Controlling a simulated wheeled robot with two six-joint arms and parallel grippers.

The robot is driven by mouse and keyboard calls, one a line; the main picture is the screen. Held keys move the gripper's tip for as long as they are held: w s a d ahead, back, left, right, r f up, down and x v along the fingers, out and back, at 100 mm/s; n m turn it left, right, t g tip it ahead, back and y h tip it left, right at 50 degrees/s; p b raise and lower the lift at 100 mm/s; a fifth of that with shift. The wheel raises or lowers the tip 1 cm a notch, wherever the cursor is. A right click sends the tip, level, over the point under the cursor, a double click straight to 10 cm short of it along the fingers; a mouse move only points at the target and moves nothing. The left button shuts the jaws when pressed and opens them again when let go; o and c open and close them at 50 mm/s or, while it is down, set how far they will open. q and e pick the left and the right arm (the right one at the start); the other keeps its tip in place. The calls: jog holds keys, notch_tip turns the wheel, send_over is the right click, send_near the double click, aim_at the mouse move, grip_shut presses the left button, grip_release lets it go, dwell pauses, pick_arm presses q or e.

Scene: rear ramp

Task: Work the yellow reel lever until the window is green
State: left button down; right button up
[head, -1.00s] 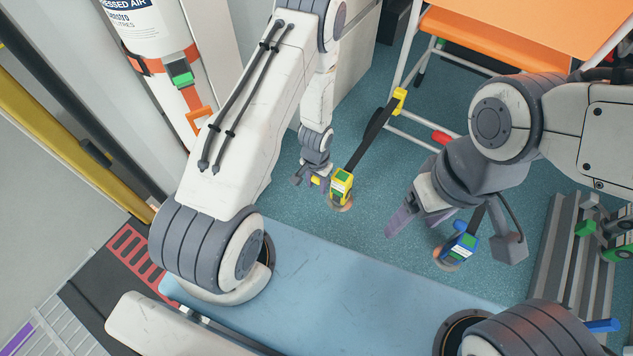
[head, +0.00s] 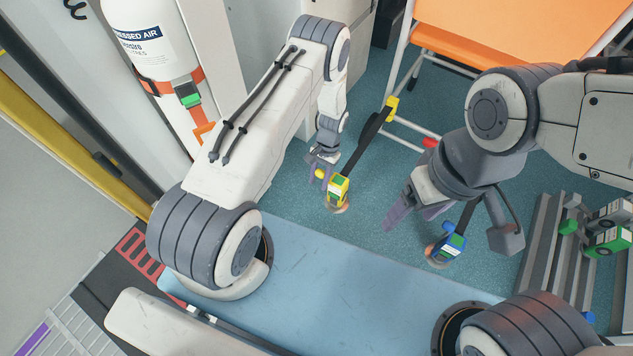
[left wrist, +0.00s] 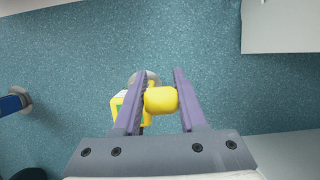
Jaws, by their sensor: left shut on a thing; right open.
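The yellow reel (head: 338,190) stands on the teal floor with a dark strap running up from it. Its yellow lever (head: 321,174) sticks out at its upper left. My left gripper (head: 320,164) is shut on the lever. In the left wrist view the rounded yellow lever end (left wrist: 161,99) sits between the two purple fingers, and the reel body (left wrist: 118,106) is partly hidden behind the left finger. A small green patch shows on the reel's top; I cannot tell whether it is the window. My right gripper (head: 412,215) is open and empty, left of the blue reel.
The blue reel (head: 446,247) stands on the floor at the right, with its own strap. An orange-seated chair (head: 470,50) with white legs is behind. A strapped air cylinder (head: 150,45) is at the left. A blue board (head: 340,275) lies in front.

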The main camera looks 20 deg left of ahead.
pick_arm(q)
jog(key=w+g+b, duration=0.2)
jog(key=b, duration=0.2)
jog(key=shift+d, duration=0.2)
jog(key=shift+w+r+g+y+b, duration=0.2)
jog(key=shift+w+g+y+b, duration=0.15)
jog(key=shift+b, duration=0.2)
jog(key=shift+d+r+g, duration=0.1)
jog(key=shift+r+g, duration=0.1)
jog(key=shift+g, duration=0.15)
jog(key=shift+s+r, duration=0.1)
jog(key=shift+c, duration=2.3)
grip_release()
jog(key=p+v, duration=0.2)
jog(key=v, duration=0.8)
jog(key=shift+r+p, duration=0.3)
jog(key=shift+p, duration=0.1)
